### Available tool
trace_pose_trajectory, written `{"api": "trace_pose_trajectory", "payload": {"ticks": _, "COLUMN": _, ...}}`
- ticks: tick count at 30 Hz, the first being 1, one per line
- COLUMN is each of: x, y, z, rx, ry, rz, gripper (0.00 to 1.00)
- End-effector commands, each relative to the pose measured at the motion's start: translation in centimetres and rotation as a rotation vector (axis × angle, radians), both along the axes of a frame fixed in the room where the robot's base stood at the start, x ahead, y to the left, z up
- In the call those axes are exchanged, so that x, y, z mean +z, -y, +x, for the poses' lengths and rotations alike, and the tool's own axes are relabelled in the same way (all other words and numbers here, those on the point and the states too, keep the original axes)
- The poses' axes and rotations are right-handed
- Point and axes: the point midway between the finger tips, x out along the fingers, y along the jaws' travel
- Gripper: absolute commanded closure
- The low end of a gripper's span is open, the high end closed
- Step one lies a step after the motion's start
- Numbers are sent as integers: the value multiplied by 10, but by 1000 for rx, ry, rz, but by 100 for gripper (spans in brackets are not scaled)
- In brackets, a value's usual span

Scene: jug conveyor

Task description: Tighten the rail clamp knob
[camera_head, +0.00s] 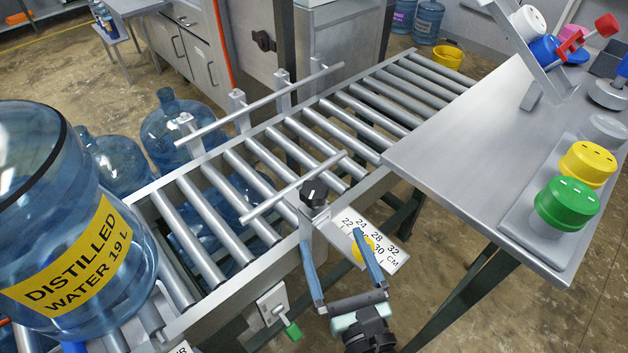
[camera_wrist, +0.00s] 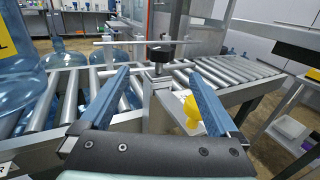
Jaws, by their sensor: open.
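The rail clamp knob (camera_head: 314,193) is black and round with a white mark. In the wrist view the knob (camera_wrist: 160,51) stands beyond and between the two blue fingers (camera_wrist: 160,78), apart from both.
A large jug (camera_head: 75,220) labelled distilled water stands on the conveyor at the left. A metal table (camera_head: 465,150) with a green button (camera_head: 567,203) and a yellow button (camera_head: 588,163) is at the right. A green-handled switch (camera_head: 290,328) is below the conveyor edge.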

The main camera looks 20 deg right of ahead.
Motion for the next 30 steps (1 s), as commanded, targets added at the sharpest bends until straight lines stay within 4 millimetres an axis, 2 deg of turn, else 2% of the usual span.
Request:
{"api": "trace_pose_trajectory", "payload": {"ticks": 12, "x": 4, "y": 9, "z": 77, "rx": 0, "ry": 6, "rz": 0, "gripper": 4}}
{"api": "trace_pose_trajectory", "payload": {"ticks": 18, "x": 2, "y": 12, "z": 106, "rx": -1, "ry": 6, "rz": 2, "gripper": 4}}
{"api": "trace_pose_trajectory", "payload": {"ticks": 24, "x": 2, "y": 14, "z": 119, "rx": -2, "ry": 5, "rz": 3, "gripper": 4}}
{"api": "trace_pose_trajectory", "payload": {"ticks": 30, "x": 2, "y": 14, "z": 120, "rx": -2, "ry": 5, "rz": 3, "gripper": 4}}
